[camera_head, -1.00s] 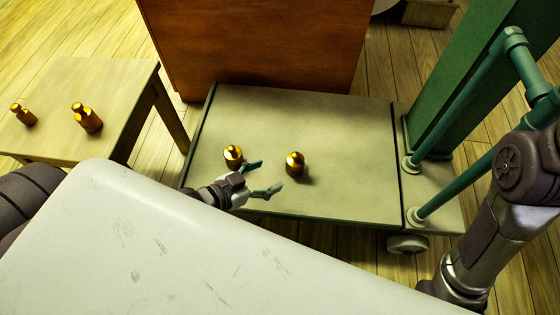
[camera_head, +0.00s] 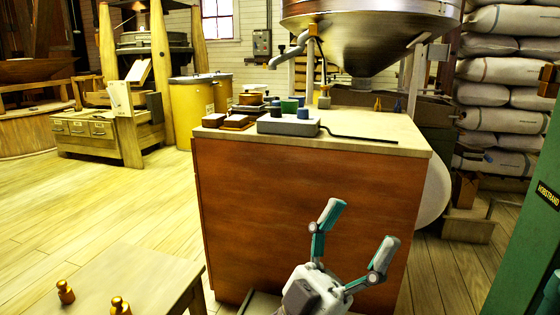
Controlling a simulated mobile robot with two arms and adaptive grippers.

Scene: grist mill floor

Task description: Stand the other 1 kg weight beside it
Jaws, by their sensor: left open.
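Two brass weights stand on the small wooden table at the lower left: one weight (camera_head: 65,292) at the left, and another weight (camera_head: 120,306) cut off by the picture's bottom edge. I cannot read their sizes. My left gripper (camera_head: 360,228) points upward in front of the wooden cabinet, its two fingers wide apart and nothing between them. The trolley bed with the other two brass weights is almost wholly below the picture. My right gripper is not in view.
The small table (camera_head: 130,275) stands left of the cabinet (camera_head: 290,215). On the cabinet top are a grey scale-like box (camera_head: 288,126) and small items under a metal hopper (camera_head: 370,35). A green column (camera_head: 530,250) stands at the right. Open plank floor lies left.

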